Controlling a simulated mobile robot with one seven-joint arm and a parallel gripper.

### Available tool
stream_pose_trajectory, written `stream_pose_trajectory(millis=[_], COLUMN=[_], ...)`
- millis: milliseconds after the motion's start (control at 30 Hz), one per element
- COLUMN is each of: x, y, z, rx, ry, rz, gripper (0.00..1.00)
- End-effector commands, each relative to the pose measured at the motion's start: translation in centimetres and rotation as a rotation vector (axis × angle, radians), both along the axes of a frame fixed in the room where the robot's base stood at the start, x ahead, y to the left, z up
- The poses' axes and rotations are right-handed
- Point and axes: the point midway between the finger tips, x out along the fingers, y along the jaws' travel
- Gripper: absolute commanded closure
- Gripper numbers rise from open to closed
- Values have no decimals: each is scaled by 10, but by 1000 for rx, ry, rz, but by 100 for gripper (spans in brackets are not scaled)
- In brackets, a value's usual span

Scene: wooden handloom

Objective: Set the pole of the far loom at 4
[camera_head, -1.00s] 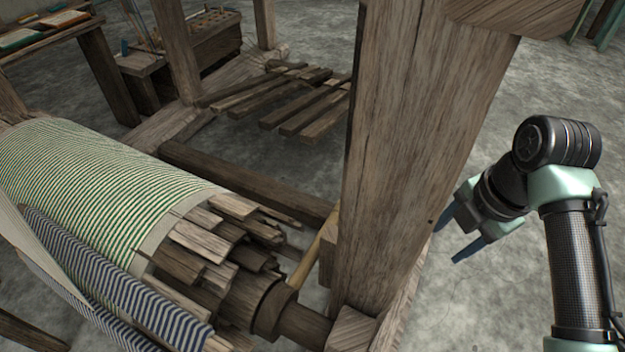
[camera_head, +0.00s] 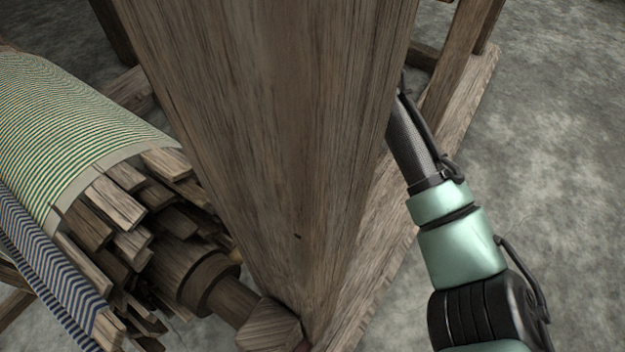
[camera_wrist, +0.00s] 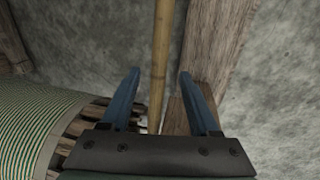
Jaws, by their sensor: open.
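A light wooden pole (camera_wrist: 160,62) stands out in the wrist view, running from the top edge down between the fingers of my gripper (camera_wrist: 156,76). My gripper is open, one blue finger on each side of the pole. I cannot tell whether the pole lies between the fingers in depth or below them. The loom's cloth roll (camera_head: 80,125), wrapped in green-striped cloth, has its slatted end towards the big post; it also shows at the left of the wrist view (camera_wrist: 35,125). In the head view the post hides my gripper and the pole. No number marks are visible.
A thick wooden loom post (camera_head: 270,130) fills the middle of the head view, close beside my arm. A floor beam (camera_head: 455,110) runs behind it at the right. Grey floor (camera_head: 560,160) at the right is clear.

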Motion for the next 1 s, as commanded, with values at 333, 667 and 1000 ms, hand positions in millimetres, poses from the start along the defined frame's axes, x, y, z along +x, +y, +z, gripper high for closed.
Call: stream_pose_trajectory(millis=[333, 667, 1000], x=[6, 8, 8], y=[9, 12, 11], z=[-56, -68, -67], rx=[-1, 1, 0], ry=[-1, -1, -2], rz=[2, 1, 1], gripper=[38, 38, 62])
